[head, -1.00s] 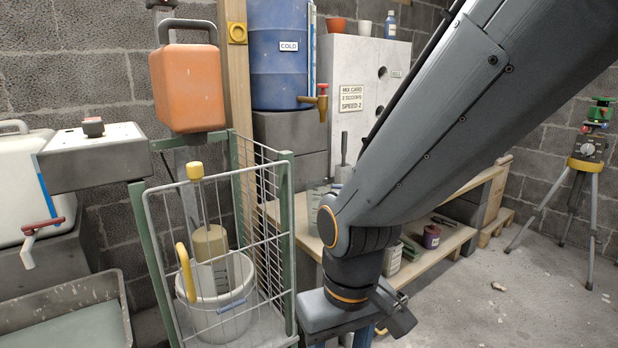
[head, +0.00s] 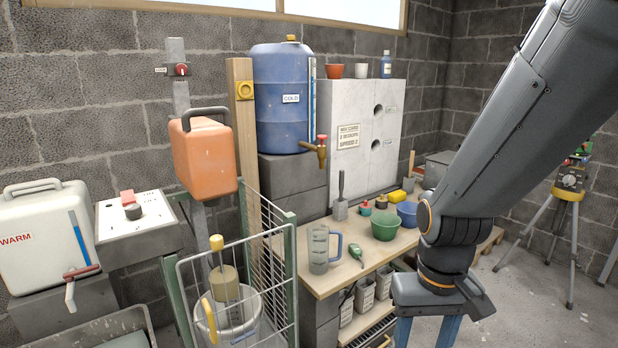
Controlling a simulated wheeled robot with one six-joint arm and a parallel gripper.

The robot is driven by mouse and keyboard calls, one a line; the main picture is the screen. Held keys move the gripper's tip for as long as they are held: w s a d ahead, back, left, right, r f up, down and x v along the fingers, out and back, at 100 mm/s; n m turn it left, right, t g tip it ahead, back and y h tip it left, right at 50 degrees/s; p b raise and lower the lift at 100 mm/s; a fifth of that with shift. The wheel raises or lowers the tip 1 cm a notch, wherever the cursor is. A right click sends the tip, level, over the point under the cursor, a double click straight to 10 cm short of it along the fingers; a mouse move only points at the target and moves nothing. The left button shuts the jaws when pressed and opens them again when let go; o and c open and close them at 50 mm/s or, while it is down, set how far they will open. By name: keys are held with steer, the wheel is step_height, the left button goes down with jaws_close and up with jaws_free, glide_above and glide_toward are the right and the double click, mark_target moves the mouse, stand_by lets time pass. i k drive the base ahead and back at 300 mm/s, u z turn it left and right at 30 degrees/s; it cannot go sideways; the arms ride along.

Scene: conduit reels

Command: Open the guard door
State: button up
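The guard door (head: 262,248) is a pale wire-mesh panel on the front of a cage with green posts (head: 290,255). It spans the gap between the posts and looks closed. A yellow handle (head: 209,318) is on its left side. Behind the mesh stand a white bucket (head: 252,300) and a yellow-topped mixing paddle (head: 217,243). My gripper (head: 425,336) points down, well to the right of the door and in front of the bench. Its two blue fingers are apart with nothing visible between them. The fingertips are cut off by the bottom edge of the picture.
A wooden bench (head: 325,280) stands right of the cage, with a clear jug (head: 320,249), a green bowl (head: 385,225) and small tools. An orange tank (head: 203,155) hangs above the cage. A control box (head: 137,222) and a white tank (head: 45,235) stand left.

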mark_target(215, 241)
steer(key=u, duration=0.35)
steer(key=k, duration=0.25)
steer(key=u, duration=0.9)
steer(key=i, duration=0.45)
steer(key=z, duration=0.05)
